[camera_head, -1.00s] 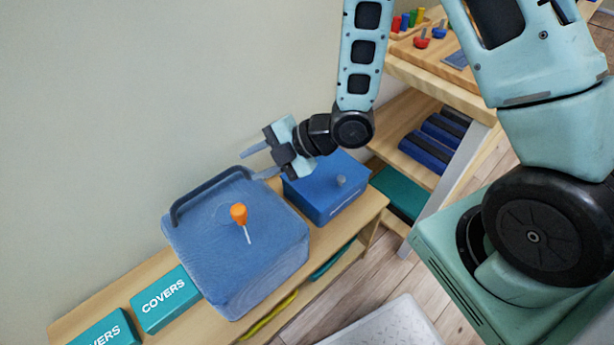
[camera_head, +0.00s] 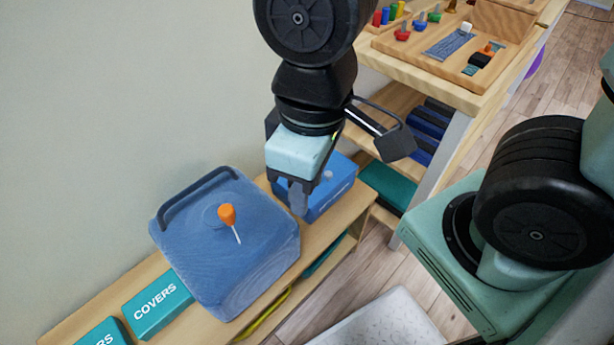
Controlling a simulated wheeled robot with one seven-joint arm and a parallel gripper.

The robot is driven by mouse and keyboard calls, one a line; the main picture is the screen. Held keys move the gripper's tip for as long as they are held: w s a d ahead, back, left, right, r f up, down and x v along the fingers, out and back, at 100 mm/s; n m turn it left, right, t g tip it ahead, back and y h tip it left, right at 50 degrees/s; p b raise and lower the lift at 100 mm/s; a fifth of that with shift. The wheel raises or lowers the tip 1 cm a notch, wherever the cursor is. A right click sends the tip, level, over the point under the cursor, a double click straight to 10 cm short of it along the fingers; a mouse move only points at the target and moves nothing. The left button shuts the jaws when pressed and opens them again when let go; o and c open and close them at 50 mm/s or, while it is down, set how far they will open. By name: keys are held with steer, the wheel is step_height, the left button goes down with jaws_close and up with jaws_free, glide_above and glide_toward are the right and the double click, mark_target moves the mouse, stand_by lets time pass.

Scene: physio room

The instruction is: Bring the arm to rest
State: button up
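My gripper (camera_head: 297,196) hangs from my arm near the middle of the view, fingers pointing down. It is in front of and above the smaller blue box (camera_head: 335,181) and partly hides it. The fingers overlap one another from this angle, so their gap cannot be made out. I see no object held in them. The arm comes down from the top edge, bent. Part of my arm and my green base fill the right side.
A large blue padded block (camera_head: 245,255) with a handle and an orange-topped pin (camera_head: 227,215) stands on the low wooden bench (camera_head: 320,237). Teal COVERS boxes (camera_head: 157,305) lie left. A wooden table (camera_head: 440,85) with pegs stands at the back right. A white mat (camera_head: 385,322) lies on the floor.

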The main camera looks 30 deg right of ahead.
step_height(320, 180, up, 12)
steer(key=p, duration=1.2)
steer(key=shift+a+r, duration=0.1)
steer(key=shift+r, duration=0.05)
